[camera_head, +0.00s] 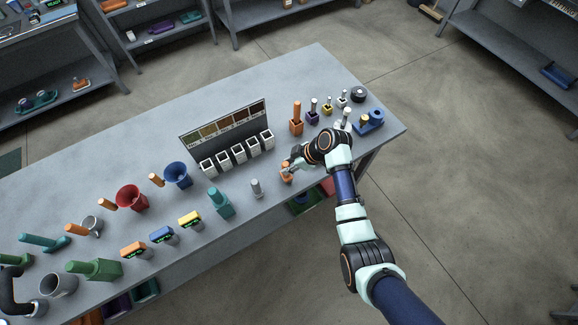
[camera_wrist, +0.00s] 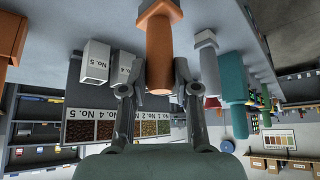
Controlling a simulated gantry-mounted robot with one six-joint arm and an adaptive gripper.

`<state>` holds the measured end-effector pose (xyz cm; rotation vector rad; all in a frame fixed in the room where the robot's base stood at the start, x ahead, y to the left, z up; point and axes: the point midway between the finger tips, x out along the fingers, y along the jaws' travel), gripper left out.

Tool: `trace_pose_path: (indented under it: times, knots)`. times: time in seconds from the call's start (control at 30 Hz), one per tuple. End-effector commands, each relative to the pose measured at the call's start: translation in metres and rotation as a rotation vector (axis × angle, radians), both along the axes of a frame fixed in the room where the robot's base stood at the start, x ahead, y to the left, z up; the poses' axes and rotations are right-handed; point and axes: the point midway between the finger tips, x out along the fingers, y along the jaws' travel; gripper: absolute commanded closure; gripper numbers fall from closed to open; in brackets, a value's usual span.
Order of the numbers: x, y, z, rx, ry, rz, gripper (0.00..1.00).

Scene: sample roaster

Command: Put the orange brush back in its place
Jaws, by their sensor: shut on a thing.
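The orange brush (camera_head: 286,178) is upright near the front edge of the table, with its wider head down. In the wrist view, which appears upside down, its orange handle (camera_wrist: 161,60) lies between my two fingers. My gripper (camera_head: 287,166) is shut on this handle; the fingers also show in the wrist view (camera_wrist: 157,85). The head is at or just above the tabletop; I cannot tell whether it touches. Another orange piece, a block with an upright handle (camera_head: 296,119), stands behind it.
A sample rack with white cups (camera_head: 238,153) stands left of the brush. A grey-white upright piece (camera_head: 256,188) and a teal piece (camera_head: 221,203) stand on its left.

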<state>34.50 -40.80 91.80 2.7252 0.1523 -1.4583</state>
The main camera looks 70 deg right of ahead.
Motion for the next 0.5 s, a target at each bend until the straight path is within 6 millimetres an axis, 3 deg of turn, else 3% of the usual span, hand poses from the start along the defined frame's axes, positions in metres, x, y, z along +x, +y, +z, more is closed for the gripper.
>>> trace_pose_path:
  times: [0.4, 0.43, 0.5]
  knots:
    - [0.0003, -0.0004, -0.0108, -0.001, -0.001, -0.001, 1.0]
    - [0.0002, -0.0003, -0.0096, -0.001, -0.001, -0.001, 0.65]
    - [0.0002, -0.0003, -0.0093, -0.001, -0.001, -0.001, 0.53]
